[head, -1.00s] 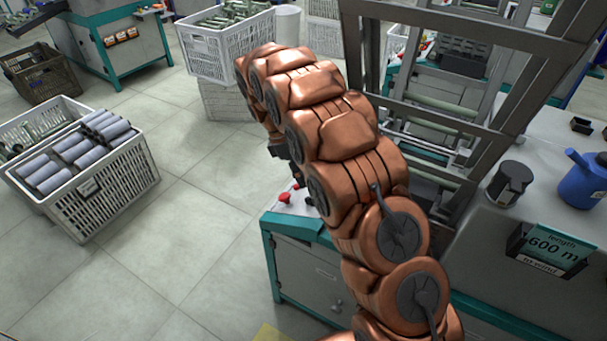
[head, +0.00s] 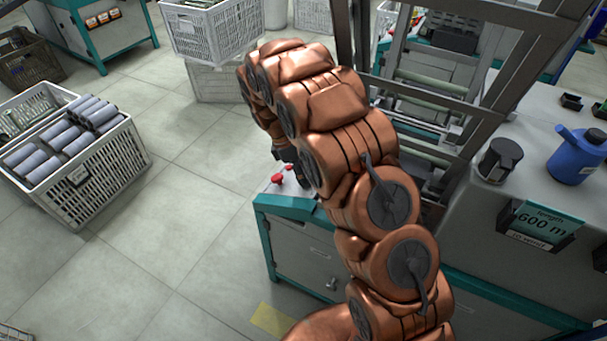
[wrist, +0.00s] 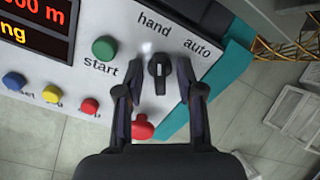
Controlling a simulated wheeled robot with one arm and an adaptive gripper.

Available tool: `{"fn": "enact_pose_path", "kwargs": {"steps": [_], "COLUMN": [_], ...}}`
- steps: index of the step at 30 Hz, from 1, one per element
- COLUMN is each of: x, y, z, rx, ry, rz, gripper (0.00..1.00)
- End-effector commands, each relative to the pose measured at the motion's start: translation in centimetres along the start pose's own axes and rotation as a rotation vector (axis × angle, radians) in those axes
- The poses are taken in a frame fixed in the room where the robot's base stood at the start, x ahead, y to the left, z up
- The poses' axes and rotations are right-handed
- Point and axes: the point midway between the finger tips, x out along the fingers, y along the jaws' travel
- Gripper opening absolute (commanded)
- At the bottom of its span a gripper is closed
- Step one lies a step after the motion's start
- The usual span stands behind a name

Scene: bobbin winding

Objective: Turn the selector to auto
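The selector (wrist: 160,72) is a black knob on the light control panel in the wrist view. Its long grip lies nearly upright in the picture, toward the word "hand" (wrist: 154,23); the word "auto" (wrist: 197,47) is to its right. My gripper (wrist: 160,84) is open, with one finger on each side of the knob. I see no clear contact, and the gap in depth is hard to judge. In the head view my gripper (head: 286,154) is mostly hidden behind my copper arm, over the panel end of the machine. The knob is hidden there.
A red mushroom button (wrist: 142,127) sits just below the knob, between my fingers. The green start button (wrist: 105,48) is left, with blue, yellow and red buttons below. A metal frame (head: 460,92) stands right of my arm. Open floor (head: 190,215) lies left.

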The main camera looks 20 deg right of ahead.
Motion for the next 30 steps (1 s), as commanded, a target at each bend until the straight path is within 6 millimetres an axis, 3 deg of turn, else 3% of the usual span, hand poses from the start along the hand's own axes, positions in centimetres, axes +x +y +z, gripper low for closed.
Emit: {"fn": "enact_pose_path", "kwargs": {"steps": [4,14,30], "x": [-0.03,-0.04,0.03], "y": [0.03,0.03,0.05], "z": [0.01,0.01,-0.02], "rx": [0.001,0.001,0.043], "ry": [0.000,0.000,0.000], "rz": [0.001,0.001,0.001], "gripper": [0.35,0.01,0.00]}}
